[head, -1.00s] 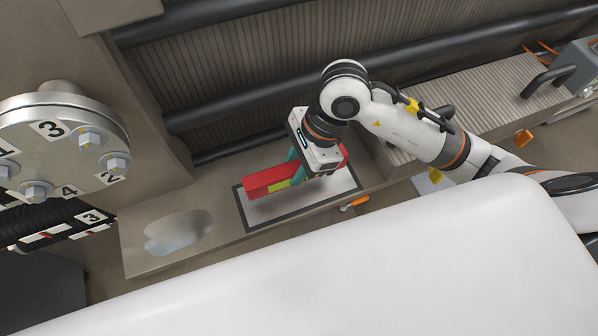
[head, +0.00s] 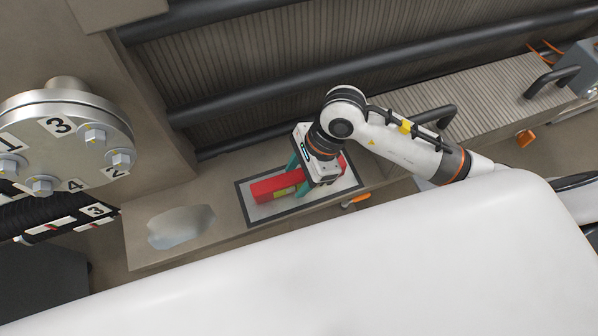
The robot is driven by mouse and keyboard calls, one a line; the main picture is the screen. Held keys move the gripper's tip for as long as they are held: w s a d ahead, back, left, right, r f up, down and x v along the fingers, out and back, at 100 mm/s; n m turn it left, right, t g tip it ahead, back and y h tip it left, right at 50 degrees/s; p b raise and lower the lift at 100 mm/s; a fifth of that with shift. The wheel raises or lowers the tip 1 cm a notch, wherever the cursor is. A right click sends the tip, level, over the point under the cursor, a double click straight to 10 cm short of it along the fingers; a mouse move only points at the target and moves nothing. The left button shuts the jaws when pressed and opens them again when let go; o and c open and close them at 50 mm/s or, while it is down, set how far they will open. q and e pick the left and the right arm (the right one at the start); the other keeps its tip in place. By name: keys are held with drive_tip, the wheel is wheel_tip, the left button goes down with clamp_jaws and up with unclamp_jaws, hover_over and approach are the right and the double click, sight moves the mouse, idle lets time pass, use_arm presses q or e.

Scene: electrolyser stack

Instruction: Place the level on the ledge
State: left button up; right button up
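The level is a red bar (head: 268,189) with a yellow-green patch on its front side. It lies lengthwise over the pale, dark-bordered panel (head: 262,214) on the ledge (head: 228,238) and appears to rest on it. My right gripper (head: 298,176) is above the level, its teal fingers spread on either side of the bar. It looks open, with the fingers around the level. The gripper's body hides part of the level's right half. My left gripper is not in view.
A numbered, bolted flange (head: 68,140) stands at the left. A shiny patch (head: 180,227) is on the ledge left of the panel. Dark pipes (head: 330,76) run behind. An orange-handled item (head: 356,200) is at the ledge's front edge. A large white surface (head: 330,270) fills the foreground.

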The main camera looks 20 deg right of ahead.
drive_tip(key=shift+r, duration=0.25)
drive_tip(key=shift+d+r, duration=0.15)
drive_tip(key=shift+r, duration=0.05)
drive_tip(key=b+v, duration=0.3)
drive_tip(key=v, duration=0.8)
drive_tip(key=shift+r, duration=0.2)
